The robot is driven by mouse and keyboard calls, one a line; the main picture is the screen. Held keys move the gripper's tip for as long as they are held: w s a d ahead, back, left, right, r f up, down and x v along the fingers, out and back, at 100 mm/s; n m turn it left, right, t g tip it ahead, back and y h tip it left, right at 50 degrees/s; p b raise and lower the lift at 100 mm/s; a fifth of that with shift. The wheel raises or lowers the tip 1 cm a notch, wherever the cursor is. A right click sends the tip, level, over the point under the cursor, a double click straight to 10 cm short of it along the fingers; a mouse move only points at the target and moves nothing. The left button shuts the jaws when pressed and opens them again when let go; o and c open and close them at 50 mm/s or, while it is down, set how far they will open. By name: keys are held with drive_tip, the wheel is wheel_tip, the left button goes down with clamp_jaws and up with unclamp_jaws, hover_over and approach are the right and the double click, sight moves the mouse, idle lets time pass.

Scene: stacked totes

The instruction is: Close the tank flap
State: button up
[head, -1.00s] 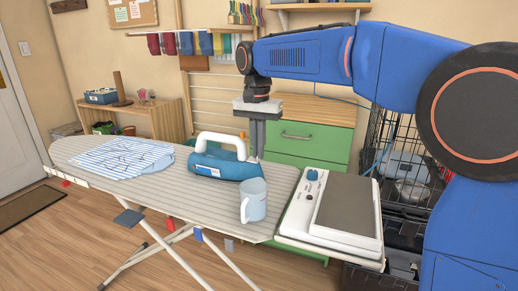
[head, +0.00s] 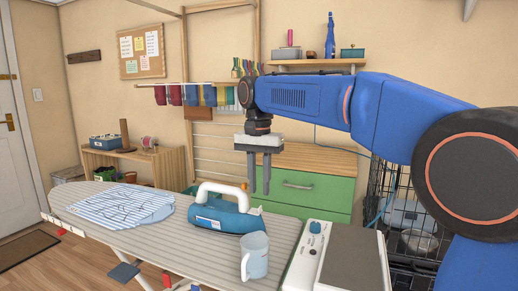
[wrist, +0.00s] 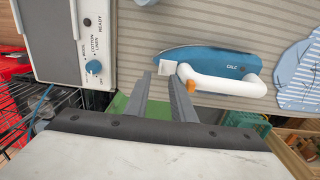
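The blue iron (head: 226,218) with a white handle lies on the striped ironing board (head: 160,221). It also shows in the wrist view (wrist: 212,60), with an orange part at its handle. A small pale flap (wrist: 167,67) stands out at the iron's end nearest my gripper. It looks raised, and its exact angle is hard to tell. My gripper (head: 259,190) hangs above and beside that end, fingers pointing down. In the wrist view my gripper (wrist: 163,78) has its two fingers apart with nothing between them, close to the flap.
A light blue mug (head: 255,257) stands on the board in front of the iron. A white device with a grey top (head: 354,262) sits at the board's right end. A folded striped cloth (head: 120,204) lies at the left. A green drawer cabinet (head: 310,190) stands behind.

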wheel_tip(320, 180, up, 12)
idle(0.4)
drive_tip(key=shift+a+r, duration=0.1)
